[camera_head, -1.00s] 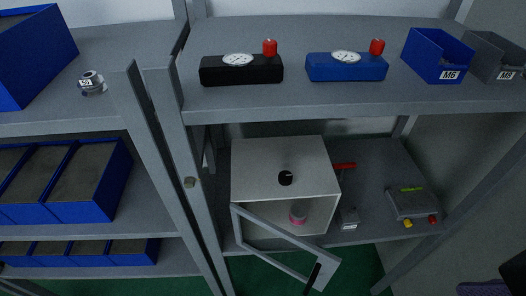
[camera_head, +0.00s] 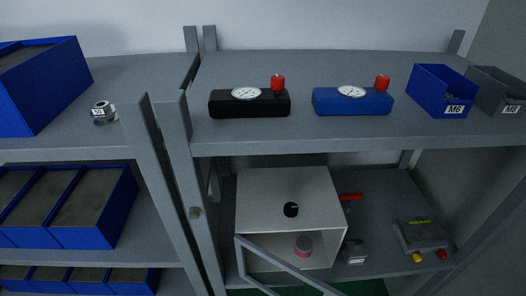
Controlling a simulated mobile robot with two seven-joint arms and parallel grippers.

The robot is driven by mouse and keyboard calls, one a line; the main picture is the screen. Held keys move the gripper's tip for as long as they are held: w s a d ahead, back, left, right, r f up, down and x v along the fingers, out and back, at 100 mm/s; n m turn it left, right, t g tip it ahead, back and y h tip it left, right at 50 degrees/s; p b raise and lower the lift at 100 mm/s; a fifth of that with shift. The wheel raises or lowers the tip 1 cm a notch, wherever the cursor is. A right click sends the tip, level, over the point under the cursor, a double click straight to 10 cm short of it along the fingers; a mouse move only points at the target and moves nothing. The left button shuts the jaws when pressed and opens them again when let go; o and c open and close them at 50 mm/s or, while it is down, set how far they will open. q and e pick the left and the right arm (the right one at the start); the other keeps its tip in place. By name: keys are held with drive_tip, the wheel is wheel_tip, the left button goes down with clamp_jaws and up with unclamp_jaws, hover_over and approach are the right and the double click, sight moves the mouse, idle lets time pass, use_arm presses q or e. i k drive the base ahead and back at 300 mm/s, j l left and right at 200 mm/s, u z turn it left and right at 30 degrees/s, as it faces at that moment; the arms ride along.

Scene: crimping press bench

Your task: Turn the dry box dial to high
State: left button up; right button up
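The dry box (camera_head: 262,190) is a pale box on the lower shelf, in the middle of the head view. Its framed door (camera_head: 290,268) hangs open toward me at the front. A pink-and-grey round container (camera_head: 303,246) sits inside. A black round dial (camera_head: 291,210) with a small light mark is on the box, near the front edge of its top. The dial's scale is too small to read. Neither of my grippers shows in this view.
The upper shelf (camera_head: 330,137) overhangs the box. It holds black (camera_head: 250,106) and blue (camera_head: 352,103) gauge blocks and M6 (camera_head: 441,92) and M8 (camera_head: 500,92) bins. A grey device (camera_head: 420,238) stands right of the box. Upright posts (camera_head: 190,190) stand at its left.

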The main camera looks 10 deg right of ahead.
sight(291, 209)
drive_tip(key=l+u, duration=0.25)
drive_tip(key=u, duration=0.2)
drive_tip(key=i+l+u, duration=0.1)
drive_tip(key=l+u, duration=0.2)
drive_tip(key=u, duration=0.15)
